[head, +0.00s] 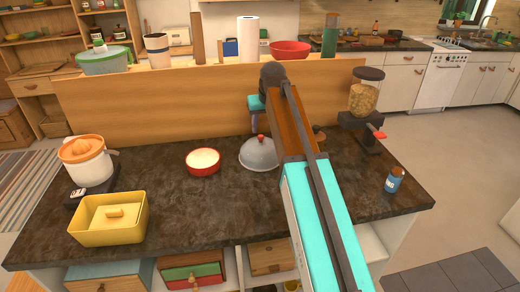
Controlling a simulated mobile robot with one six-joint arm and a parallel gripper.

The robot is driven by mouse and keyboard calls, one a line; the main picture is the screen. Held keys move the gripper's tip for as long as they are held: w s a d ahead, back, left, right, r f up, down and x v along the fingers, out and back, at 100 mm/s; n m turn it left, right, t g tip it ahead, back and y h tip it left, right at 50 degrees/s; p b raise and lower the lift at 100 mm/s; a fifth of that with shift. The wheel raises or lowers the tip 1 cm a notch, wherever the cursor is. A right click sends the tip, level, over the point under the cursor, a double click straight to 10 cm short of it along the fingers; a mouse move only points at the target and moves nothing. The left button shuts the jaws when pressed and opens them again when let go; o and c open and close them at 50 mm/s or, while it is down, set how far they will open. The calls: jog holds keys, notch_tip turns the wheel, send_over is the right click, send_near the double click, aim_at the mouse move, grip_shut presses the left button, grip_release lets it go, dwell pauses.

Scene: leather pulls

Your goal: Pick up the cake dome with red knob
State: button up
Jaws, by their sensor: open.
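The cake dome (257,156) is a grey, shiny, rounded cover with a small red knob (261,138) on top. It sits on the dark stone counter (225,215) near the middle, and my arm hides its right edge. My gripper (255,126) is open, small in the picture, and hangs from the teal wrist above and behind the knob. It looks apart from the dome and holds nothing that I can see. Its fingertips are too small to make out well.
A red bowl (203,168) stands left of the dome. A yellow box (108,220) and a juicer (86,162) are at the left. A cereal dispenser (365,95) and blue bottle (394,180) are at the right. A wooden panel (160,100) rises behind; the front counter is clear.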

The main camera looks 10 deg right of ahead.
aim_at(261, 136)
jog(key=shift+s+p+x, duration=0.15)
jog(key=shift+p+x, duration=0.25)
jog(key=shift+x, duration=0.3)
jog(key=shift+s+p+x, duration=0.1)
jog(key=shift+p+x, duration=0.25)
jog(key=shift+x, duration=1.6)
jog(key=shift+a, duration=0.1)
grip_shut()
